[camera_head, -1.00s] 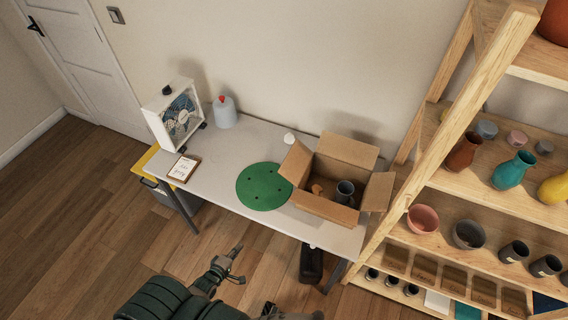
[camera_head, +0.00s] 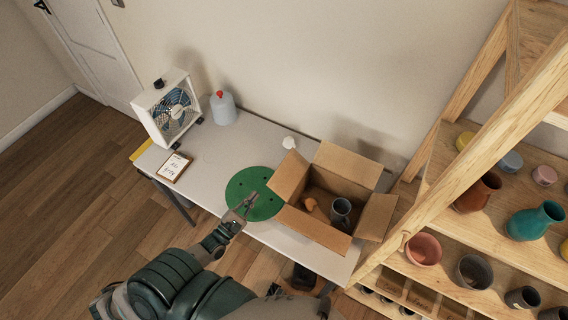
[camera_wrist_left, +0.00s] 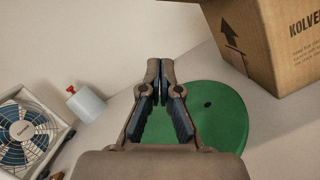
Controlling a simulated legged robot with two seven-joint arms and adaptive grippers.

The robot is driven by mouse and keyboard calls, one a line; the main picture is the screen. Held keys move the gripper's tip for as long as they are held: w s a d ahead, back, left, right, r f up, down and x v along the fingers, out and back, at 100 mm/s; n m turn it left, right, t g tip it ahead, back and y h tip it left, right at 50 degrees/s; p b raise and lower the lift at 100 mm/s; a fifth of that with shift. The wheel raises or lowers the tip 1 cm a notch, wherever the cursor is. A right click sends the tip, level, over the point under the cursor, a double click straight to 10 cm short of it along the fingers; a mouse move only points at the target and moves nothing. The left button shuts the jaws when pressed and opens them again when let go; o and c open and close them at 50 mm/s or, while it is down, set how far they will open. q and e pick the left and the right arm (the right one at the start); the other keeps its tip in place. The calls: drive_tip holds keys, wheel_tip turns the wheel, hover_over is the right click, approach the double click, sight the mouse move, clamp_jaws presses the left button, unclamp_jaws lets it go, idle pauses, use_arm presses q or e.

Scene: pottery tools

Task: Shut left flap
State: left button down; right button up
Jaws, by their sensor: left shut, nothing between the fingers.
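An open cardboard box (camera_head: 316,228) stands on the right part of the table. Its left flap (camera_head: 289,176) sticks up and outward on the left side; the back flap (camera_head: 348,165) and the right flap (camera_head: 376,217) are also open. My left gripper (camera_head: 249,202) is shut and empty, over the green disc, left of the box and apart from the flap. In the left wrist view its fingertips (camera_wrist_left: 160,66) meet, and the box (camera_wrist_left: 275,45) shows at upper right. I cannot make out my right gripper.
A grey mug (camera_head: 340,212) and a small orange-brown thing are in the box. A green disc (camera_head: 240,183) lies beside it. A fan (camera_head: 168,108), a jug (camera_head: 223,110) and a note board (camera_head: 174,167) are at the left. Wooden shelves (camera_head: 480,233) with pots stand close on the right.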

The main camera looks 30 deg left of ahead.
sight(289, 174)
use_arm(q)
drive_tip(key=w+d+r+p, duration=0.3)
drive_tip(key=w+r, duration=0.2)
drive_tip(key=w, duration=0.4)
drive_tip(key=shift+w+d+r, duration=0.15)
drive_tip(key=shift+w+d, duration=0.05)
use_arm(e)
drive_tip(key=r, duration=0.2)
drive_tip(key=s+r, duration=0.1)
drive_tip(key=shift+s+a+r, duration=0.1)
drive_tip(key=shift+a+r, duration=0.1)
drive_tip(key=shift+a, duration=0.1)
use_arm(q)
drive_tip(key=shift+a, duration=0.1)
use_arm(e)
drive_tip(key=shift+a, duration=0.1)
